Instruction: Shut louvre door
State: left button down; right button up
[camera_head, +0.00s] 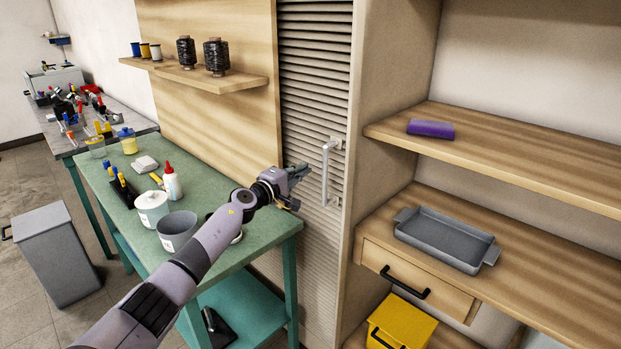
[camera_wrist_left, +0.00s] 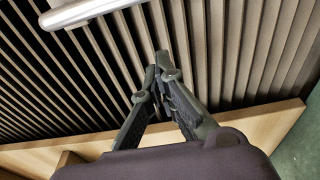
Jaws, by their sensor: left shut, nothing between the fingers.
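The louvre door (camera_head: 312,75) is a tall, narrow panel of grey slats beside the shelving, with a pale vertical bar handle (camera_head: 326,172). Its slats (camera_wrist_left: 225,50) fill most of the left wrist view, where the handle (camera_wrist_left: 85,10) shows at the upper left. My left gripper (camera_head: 303,170) is just left of the handle, in front of the slats. In the left wrist view its fingers (camera_wrist_left: 160,62) meet at the tips with nothing between them. I cannot tell whether they touch the slats. My right gripper is in neither view.
A green table (camera_head: 255,245) with pots and bottles stands left of the door. Open shelves (camera_head: 500,165) to the right hold a purple block (camera_head: 431,129) and a grey tray (camera_head: 445,241). A yellow box (camera_head: 402,322) sits low, below a drawer (camera_head: 415,279). A grey bin (camera_head: 55,255) stands at the left.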

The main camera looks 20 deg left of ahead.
pick_arm(q)
jog(key=d+p, duration=0.2)
jog(key=p, duration=0.1)
jog(key=shift+d+r, duration=0.15)
jog(key=shift+s+d+f+p, duration=0.25)
jog(key=shift+s+d+p, duration=0.4)
jog(key=shift+d, duration=0.1)
